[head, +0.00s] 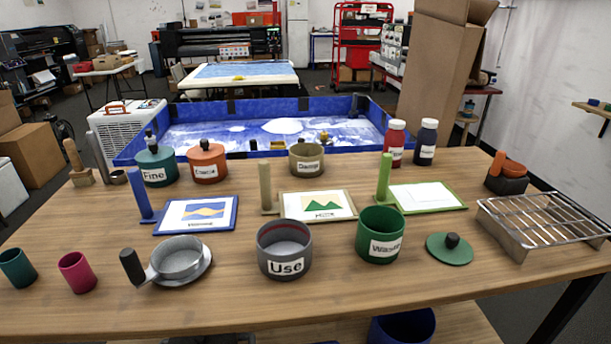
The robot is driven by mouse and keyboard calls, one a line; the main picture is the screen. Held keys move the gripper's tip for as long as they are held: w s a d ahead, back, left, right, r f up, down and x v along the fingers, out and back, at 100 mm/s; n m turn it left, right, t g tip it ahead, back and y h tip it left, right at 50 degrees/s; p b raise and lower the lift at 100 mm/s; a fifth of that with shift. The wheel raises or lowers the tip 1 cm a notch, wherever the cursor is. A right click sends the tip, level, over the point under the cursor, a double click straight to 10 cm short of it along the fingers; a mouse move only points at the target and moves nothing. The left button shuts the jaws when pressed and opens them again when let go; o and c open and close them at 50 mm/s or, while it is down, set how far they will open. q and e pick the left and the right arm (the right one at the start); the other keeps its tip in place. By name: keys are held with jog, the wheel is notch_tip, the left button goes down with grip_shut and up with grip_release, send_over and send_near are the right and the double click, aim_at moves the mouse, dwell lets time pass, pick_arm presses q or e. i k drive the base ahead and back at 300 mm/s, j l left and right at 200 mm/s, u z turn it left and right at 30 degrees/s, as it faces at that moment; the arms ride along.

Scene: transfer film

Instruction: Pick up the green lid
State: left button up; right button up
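The green lid (436,251) lies flat on the wooden table at the right. It is a round dark green disc with a black knob (452,240) on top. It sits between the green container labelled "Waste" (380,240) on its left and a metal wire rack on its right, apart from both. The "Waste" container stands upright and uncovered. Neither of my grippers shows in the head view.
The metal rack (540,222) stands close to the lid's right. A grey "Use" pot (284,255), a grey handled pan (178,258) and two cups stand left. Framed prints and labelled pots stand behind. The table in front of the lid (430,282) is clear.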

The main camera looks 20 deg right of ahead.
aim_at(449, 248)
jog(key=z, duration=1.35)
jog(key=i+l+u, duration=0.1)
jog(key=l, duration=0.25)
jog(key=i+l+u, duration=0.1)
jog(key=l, duration=0.25)
jog(key=i+l+u, duration=0.15)
jog(key=l, duration=0.25)
